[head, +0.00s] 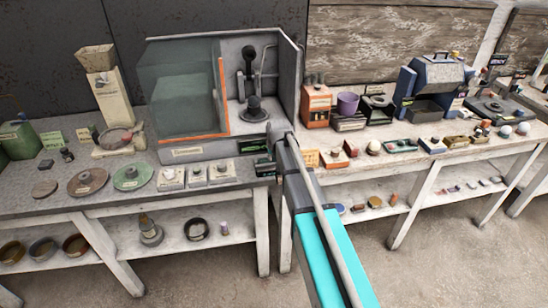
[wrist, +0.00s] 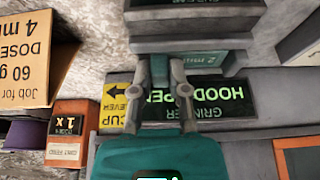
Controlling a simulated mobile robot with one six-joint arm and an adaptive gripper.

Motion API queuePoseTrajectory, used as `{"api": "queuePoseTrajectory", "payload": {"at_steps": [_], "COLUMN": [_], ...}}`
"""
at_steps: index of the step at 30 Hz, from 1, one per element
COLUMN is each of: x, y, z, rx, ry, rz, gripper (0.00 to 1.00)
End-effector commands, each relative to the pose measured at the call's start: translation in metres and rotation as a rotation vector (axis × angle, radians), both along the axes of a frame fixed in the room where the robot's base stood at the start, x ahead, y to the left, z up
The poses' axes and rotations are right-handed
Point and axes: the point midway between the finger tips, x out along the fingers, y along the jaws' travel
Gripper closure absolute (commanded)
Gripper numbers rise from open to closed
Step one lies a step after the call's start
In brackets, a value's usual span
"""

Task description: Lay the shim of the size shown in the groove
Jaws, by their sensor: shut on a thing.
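My gripper (head: 268,165) is at the front of the bench, just below the sign at the right of the hooded machine. The piece is too small to see in the head view.
The hooded machine (head: 185,95) stands behind, with a lit "HOOD OPEN" sign (wrist: 225,97). Several labelled pale blocks (head: 195,175) and discs (head: 87,181) line the left bench. A job card (wrist: 38,60) and an orange box (wrist: 70,130) are at the wrist view's left.

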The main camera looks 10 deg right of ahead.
Motion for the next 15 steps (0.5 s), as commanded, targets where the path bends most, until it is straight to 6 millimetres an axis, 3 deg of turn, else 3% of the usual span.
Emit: {"api": "queuePoseTrajectory", "payload": {"at_steps": [12, 13, 15], "x": [-0.0001, -0.0001, 0.0000], "y": [0.0000, 0.0000, -0.0001], "z": [-0.0066, -0.0061, -0.0057], "rx": [0.000, 0.000, 0.000], "ry": [0.000, 0.000, 0.000], "rz": [0.000, 0.000, 0.000], "gripper": [1.00, 0.75, 0.62]}}
